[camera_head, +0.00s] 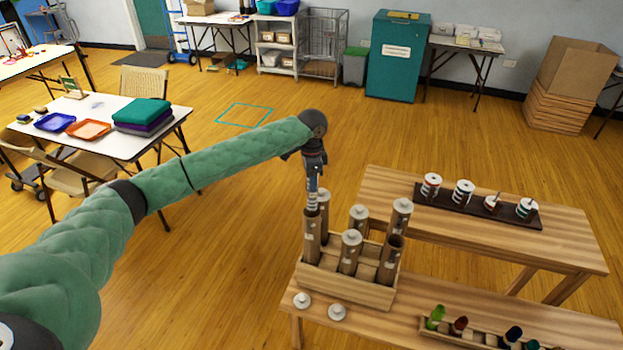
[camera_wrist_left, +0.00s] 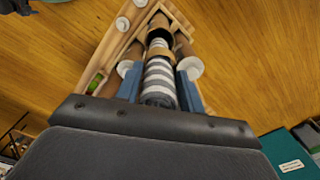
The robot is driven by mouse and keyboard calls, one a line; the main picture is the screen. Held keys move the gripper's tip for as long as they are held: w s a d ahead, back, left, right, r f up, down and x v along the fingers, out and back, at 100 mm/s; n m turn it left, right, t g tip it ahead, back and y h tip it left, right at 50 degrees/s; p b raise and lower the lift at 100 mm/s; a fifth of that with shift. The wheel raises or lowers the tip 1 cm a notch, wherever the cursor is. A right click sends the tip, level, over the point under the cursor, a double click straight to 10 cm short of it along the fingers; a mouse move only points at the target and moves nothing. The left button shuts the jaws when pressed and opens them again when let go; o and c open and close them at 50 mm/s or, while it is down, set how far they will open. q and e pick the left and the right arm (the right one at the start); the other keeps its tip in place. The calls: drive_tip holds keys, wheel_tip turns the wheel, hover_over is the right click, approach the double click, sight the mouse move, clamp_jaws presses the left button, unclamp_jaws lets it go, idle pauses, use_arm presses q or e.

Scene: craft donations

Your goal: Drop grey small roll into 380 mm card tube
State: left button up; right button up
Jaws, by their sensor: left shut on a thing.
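My left gripper (camera_head: 314,172) points down and is shut on the grey small roll (camera_head: 312,198), which has grey and white stripes. The roll hangs upright over an open brown card tube (camera_head: 311,238) at the left of a wooden rack (camera_head: 345,284). Its lower end is at the tube's mouth; I cannot tell how far inside it is. The roll (camera_wrist_left: 159,82) also shows between the blue fingers in the left wrist view, with a brown rim across its far part. Which tube is 380 mm is not marked legibly. My right gripper is not in view.
Several capped tubes (camera_head: 351,250) and another open tube (camera_head: 391,256) stand close by in the rack. Two loose white caps (camera_head: 303,299) lie in front. A dark tray (camera_head: 450,202) with several striped rolls is on the wooden bench behind. A bottle rack (camera_head: 463,335) is at the front right.

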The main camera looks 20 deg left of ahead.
use_arm(q)
wheel_tip(320, 180, down, 4)
drive_tip(key=shift+r, duration=0.15)
drive_tip(key=o, duration=0.9)
drive_tip(key=shift+o, duration=0.8)
drive_tip(key=shift+r+b, duration=1.8)
drive_tip(key=shift+r, duration=2.1)
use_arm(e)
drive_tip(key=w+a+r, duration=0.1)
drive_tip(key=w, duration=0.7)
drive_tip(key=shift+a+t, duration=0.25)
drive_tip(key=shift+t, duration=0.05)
